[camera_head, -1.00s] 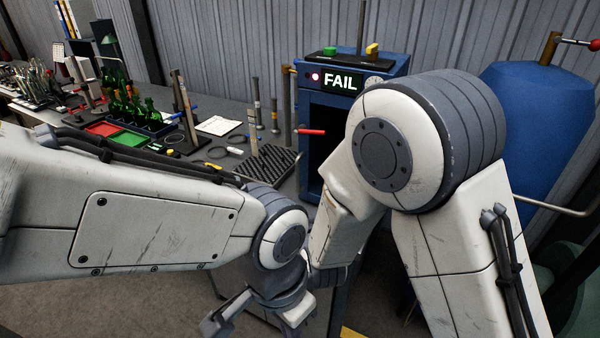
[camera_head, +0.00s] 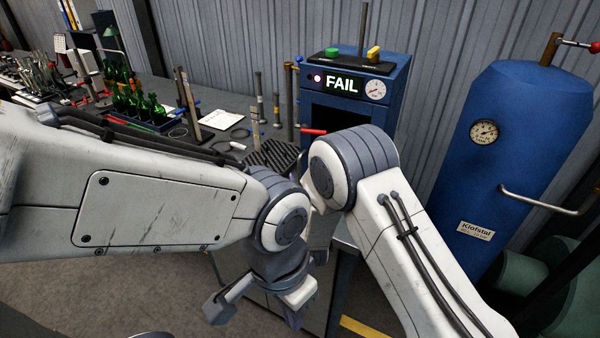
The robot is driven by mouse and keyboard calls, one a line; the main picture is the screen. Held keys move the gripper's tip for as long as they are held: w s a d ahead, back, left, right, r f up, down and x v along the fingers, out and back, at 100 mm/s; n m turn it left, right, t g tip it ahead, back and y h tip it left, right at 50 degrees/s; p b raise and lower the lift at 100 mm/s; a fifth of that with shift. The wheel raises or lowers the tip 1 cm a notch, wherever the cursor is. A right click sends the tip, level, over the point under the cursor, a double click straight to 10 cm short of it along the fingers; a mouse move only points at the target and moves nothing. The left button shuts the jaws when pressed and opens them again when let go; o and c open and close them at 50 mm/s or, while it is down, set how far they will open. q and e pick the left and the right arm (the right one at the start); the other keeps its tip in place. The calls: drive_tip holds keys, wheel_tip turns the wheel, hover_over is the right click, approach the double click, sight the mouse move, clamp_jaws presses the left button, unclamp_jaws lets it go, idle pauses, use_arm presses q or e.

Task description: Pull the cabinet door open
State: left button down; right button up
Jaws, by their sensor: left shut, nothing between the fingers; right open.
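A blue cabinet (camera_head: 394,106) with a lit FAIL display stands at the back centre. Its front below the display is dark and framed in blue. My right arm covers its lower part, so I cannot tell how its door stands. A red-handled lever (camera_head: 313,131) is at its front left.
A blue tank (camera_head: 520,130) with a gauge and metal handle (camera_head: 540,201) stands at the right. A dark bench (camera_head: 215,148) with green bottles (camera_head: 150,108) and tools runs along the left. My two arms fill the lower middle, close together.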

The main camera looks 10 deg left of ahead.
drive_tip(key=shift+x, duration=0.95)
clamp_jaws()
idle(0.8)
